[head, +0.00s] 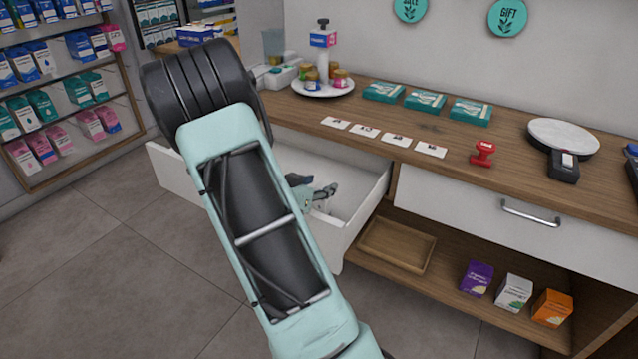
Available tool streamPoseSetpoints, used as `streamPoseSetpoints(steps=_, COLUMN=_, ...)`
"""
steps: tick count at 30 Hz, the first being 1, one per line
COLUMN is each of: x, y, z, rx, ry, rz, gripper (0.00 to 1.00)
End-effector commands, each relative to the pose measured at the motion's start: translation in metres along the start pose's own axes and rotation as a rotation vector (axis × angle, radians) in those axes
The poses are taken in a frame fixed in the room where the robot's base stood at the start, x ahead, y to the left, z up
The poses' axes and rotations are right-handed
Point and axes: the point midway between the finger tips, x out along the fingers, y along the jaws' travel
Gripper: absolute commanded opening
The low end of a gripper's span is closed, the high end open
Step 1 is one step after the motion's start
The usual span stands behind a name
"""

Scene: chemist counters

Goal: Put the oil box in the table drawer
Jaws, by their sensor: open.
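The white table drawer (360,212) is pulled open below the wooden counter. My gripper (326,193) is open and shows partly at the drawer, behind my arm. My arm hides the middle of the drawer and much of the gripper. I see nothing held between the fingers. I cannot tell which box is the oil box. A purple box (476,279), a white box (513,293) and an orange box (552,308) stand on the lower shelf, right of the drawer. Three flat teal boxes lie on the counter, one of them in the middle (425,101).
A wooden tray (396,246) sits on the lower shelf. The counter holds a round stand with jars (323,86), several cards (396,140), a red stamp (482,153) and a white disc (563,138). A closed drawer (480,205) is at right. The floor at left is clear.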

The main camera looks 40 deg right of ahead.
Motion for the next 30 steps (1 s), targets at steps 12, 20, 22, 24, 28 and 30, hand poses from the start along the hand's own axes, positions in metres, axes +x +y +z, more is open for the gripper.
streamPoseSetpoints(steps=12, x=-0.087, y=-0.002, z=-0.009, rx=0.002, ry=0.007, rz=-0.005, gripper=0.47)
streamPoseSetpoints(steps=20, x=-0.118, y=-0.001, z=-0.008, rx=0.003, ry=0.009, rz=-0.002, gripper=0.47)
streamPoseSetpoints(steps=22, x=-0.121, y=0.000, z=-0.008, rx=0.003, ry=0.009, rz=0.000, gripper=0.47)
streamPoseSetpoints(steps=24, x=-0.122, y=0.000, z=-0.008, rx=0.003, ry=0.009, rz=0.000, gripper=0.47)
streamPoseSetpoints(steps=28, x=-0.122, y=0.000, z=-0.008, rx=0.003, ry=0.009, rz=0.000, gripper=0.47)
streamPoseSetpoints(steps=30, x=-0.122, y=0.000, z=-0.008, rx=0.004, ry=0.009, rz=0.000, gripper=0.47)
